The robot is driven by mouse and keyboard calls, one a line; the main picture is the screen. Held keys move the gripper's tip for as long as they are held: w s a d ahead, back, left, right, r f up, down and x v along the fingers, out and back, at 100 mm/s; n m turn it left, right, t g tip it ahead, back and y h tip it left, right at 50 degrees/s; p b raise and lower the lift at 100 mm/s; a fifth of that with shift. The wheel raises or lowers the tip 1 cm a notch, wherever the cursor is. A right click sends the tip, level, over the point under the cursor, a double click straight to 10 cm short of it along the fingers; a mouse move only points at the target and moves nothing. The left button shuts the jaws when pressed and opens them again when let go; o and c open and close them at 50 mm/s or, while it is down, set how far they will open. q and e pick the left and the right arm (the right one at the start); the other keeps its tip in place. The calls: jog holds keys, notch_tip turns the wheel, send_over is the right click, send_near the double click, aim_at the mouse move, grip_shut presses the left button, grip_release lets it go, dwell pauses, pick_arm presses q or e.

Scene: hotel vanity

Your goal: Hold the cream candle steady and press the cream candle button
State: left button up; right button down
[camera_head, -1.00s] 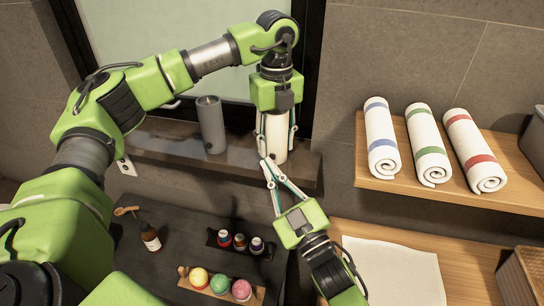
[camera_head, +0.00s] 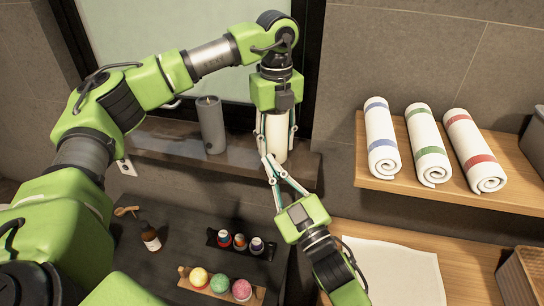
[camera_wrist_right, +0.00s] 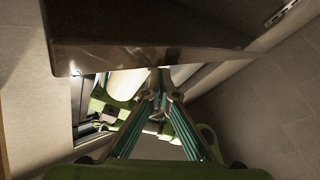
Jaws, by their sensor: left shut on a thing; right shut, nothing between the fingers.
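The cream candle (camera_head: 275,138) stands upright on the dark ledge below the window. My left gripper (camera_head: 277,147) reaches down from above and is shut on the candle, one finger on each side. My right gripper (camera_head: 267,158) is shut and empty, its joined tips at the lower front left of the candle. I cannot tell whether the tips touch it. In the right wrist view the shut tips (camera_wrist_right: 160,87) point at a pale rounded surface, likely the candle (camera_wrist_right: 126,84). The candle's button is not discernible.
A grey candle (camera_head: 211,124) stands on the ledge (camera_head: 180,150) to the left. Rolled towels (camera_head: 427,143) lie on a wooden shelf at right. Below are a brown bottle (camera_head: 150,237), small jars (camera_head: 240,242), coloured balls (camera_head: 220,284) and a white cloth (camera_head: 395,270).

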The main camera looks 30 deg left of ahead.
jog(key=shift+w, duration=0.1)
dwell(0.3)
jog(key=shift+s+d, duration=0.15)
jog(key=shift+s, duration=0.65)
jog(key=shift+s+d, duration=0.2)
jog(key=shift+s, duration=0.6)
jog(key=shift+s+d, duration=0.25)
jog(key=shift+s, duration=0.55)
jog(key=shift+s+d, duration=0.2)
jog(key=shift+s, duration=0.6)
pick_arm(q)
jog(key=o, duration=1.3)
jog(key=shift+o, duration=0.2)
jog(key=shift+r, duration=0.1)
